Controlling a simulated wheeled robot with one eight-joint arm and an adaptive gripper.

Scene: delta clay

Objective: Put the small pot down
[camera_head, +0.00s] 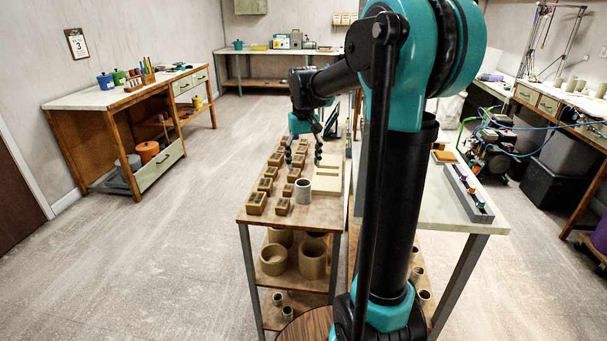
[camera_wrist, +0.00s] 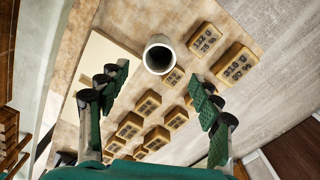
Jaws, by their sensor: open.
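The small pot (camera_head: 303,197) is a pale grey cylinder with a dark hollow. It stands upright on the wooden table (camera_head: 268,213), near its front end. In the wrist view the pot (camera_wrist: 158,72) shows its open mouth, just beyond the space between my fingers. My gripper (camera_head: 304,160) is open, with its green-padded fingers spread and nothing between them. It is above the table, behind the pot as seen from the head. The wrist view shows both fingers (camera_wrist: 160,92) clear of the pot.
Several stamped clay blocks (camera_head: 256,203) stand in rows left of the pot. A pale board (camera_head: 327,182) lies to its right. Larger pots (camera_head: 273,259) sit on the shelf below. A second table with a grey rack (camera_head: 468,194) stands at right. Bare tabletop lies in front of the pot.

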